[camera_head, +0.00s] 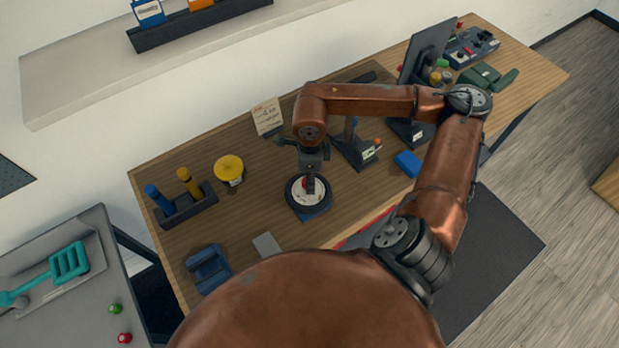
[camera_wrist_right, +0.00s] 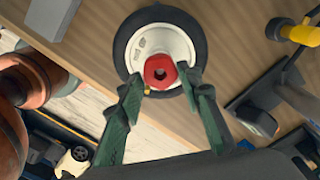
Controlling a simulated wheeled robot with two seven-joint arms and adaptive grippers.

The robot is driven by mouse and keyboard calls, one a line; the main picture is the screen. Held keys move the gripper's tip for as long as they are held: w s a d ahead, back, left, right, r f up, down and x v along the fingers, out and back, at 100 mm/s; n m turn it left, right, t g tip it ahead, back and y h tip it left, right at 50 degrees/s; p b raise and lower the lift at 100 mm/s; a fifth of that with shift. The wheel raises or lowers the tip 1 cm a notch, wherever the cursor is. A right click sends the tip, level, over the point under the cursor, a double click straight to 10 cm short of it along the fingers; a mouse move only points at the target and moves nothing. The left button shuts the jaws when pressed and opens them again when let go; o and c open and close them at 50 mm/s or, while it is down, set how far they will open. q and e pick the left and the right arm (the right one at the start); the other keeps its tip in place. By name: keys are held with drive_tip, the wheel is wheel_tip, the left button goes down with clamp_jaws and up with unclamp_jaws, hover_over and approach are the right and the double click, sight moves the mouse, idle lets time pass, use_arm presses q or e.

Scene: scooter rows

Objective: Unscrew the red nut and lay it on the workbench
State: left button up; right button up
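The red nut (camera_wrist_right: 160,71) sits at the middle of a wheel's white hub, with a dark hole in its centre. The black-tyred wheel (camera_head: 291,199) lies on a blue stand (camera_head: 318,211) on the wooden workbench (camera_head: 245,212). My right gripper (camera_head: 310,180) points down over the hub. In the right wrist view its two green fingers (camera_wrist_right: 163,84) are apart, one on each side of the nut, with small gaps seeming to show. The nut is mostly hidden by the gripper in the head view. My left gripper is not in view.
A yellow round item (camera_head: 229,168) and a holder with blue and yellow handles (camera_head: 185,206) stand left of the wheel. A grey flat block (camera_head: 266,245) and a blue cradle (camera_head: 208,268) lie nearer. A black stand (camera_head: 356,148) and a monitor (camera_head: 428,52) are to the right.

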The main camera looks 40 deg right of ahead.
drive_tip(key=o, duration=0.5)
drive_tip(key=shift+s, duration=0.15)
drive_tip(key=shift+c, duration=0.2)
wheel_tip(320, 180, up, 12)
drive_tip(key=shift+w, duration=0.2)
drive_tip(key=m+b, duration=0.1)
drive_tip(key=m, duration=2)
drive_tip(key=shift+m, duration=0.4)
